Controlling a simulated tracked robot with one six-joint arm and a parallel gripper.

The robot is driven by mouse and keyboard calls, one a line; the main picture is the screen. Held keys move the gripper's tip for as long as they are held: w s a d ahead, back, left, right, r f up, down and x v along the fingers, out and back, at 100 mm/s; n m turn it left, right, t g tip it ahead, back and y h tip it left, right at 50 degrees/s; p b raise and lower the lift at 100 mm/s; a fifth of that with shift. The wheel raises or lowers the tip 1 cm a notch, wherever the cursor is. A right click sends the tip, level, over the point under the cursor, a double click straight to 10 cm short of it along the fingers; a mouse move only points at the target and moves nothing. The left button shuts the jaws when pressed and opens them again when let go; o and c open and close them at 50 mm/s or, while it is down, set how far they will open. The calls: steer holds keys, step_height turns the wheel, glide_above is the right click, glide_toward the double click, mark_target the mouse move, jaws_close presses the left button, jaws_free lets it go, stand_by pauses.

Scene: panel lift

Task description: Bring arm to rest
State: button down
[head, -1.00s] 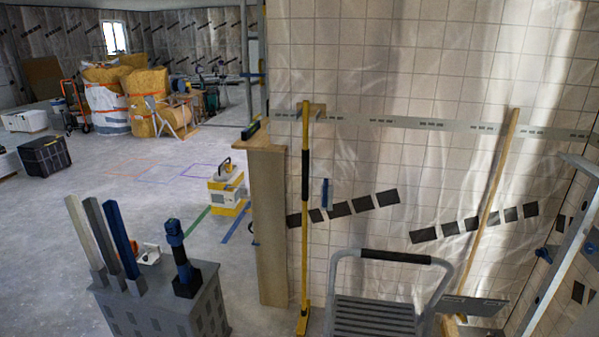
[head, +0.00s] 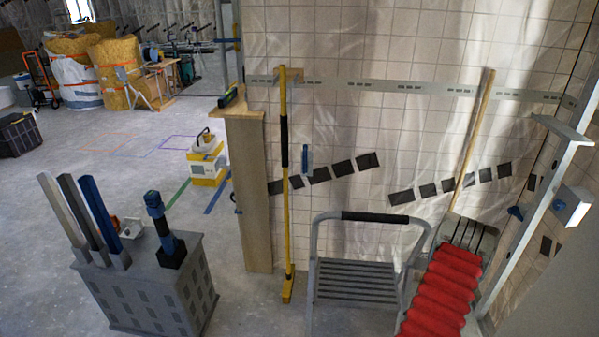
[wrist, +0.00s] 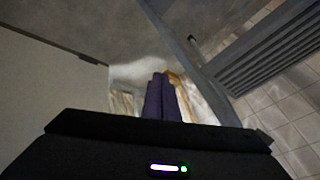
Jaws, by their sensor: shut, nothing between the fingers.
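My gripper (wrist: 161,78) shows in the wrist view as two dark purplish fingers pressed together, with nothing between them. Its dark housing (wrist: 160,150) fills the bottom of that view, with a small lit strip and a green light. The fingertips point toward a pale, shiny patch; I cannot tell how close it is. A grey beam (wrist: 185,50) and a slatted grey surface (wrist: 265,45) lie beyond, to the right. No gripper shows in the head view.
The head view shows a grey step ladder (head: 360,280), a red ribbed thing (head: 445,290), a yellow pole (head: 285,200), a wooden post (head: 248,190) and a tiled wall (head: 370,115). A grey box (head: 150,290) with upright posts stands left. The floor (head: 110,160) behind it is fairly open.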

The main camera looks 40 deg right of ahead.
steer(key=w+a+r+n+g+y, duration=0.1)
steer(key=w+a+r+n, duration=0.25)
steer(key=a+r, duration=0.55)
steer(key=w+a+r+n+y, duration=0.25)
steer(key=w+a+r, duration=0.3)
steer(key=r, duration=0.45)
steer(key=w+a+r+n+g+y, duration=0.1)
steer(key=w+a+r+n, duration=0.3)
steer(key=a+r, duration=0.55)
steer(key=s+a+r+n+t, duration=0.1)
steer(key=a+r+n, duration=0.2)
steer(key=a+r, duration=0.6)
steer(key=a+r+n+t, duration=0.2)
steer(key=a+r+n, duration=0.2)
steer(key=a+r, duration=0.5)
steer(key=s+a+r+n+t+y, duration=0.1)
steer(key=a+r+n+t, duration=0.1)
steer(key=a+r, duration=0.7)
steer(key=a+n, duration=0.1)
steer(key=a, duration=0.5)
steer(key=shift+s+a+r+n, duration=0.15)
steer(key=shift+s+a+n, duration=0.15)
steer(key=shift+n, duration=0.1)
steer(key=shift+d, duration=0.1)
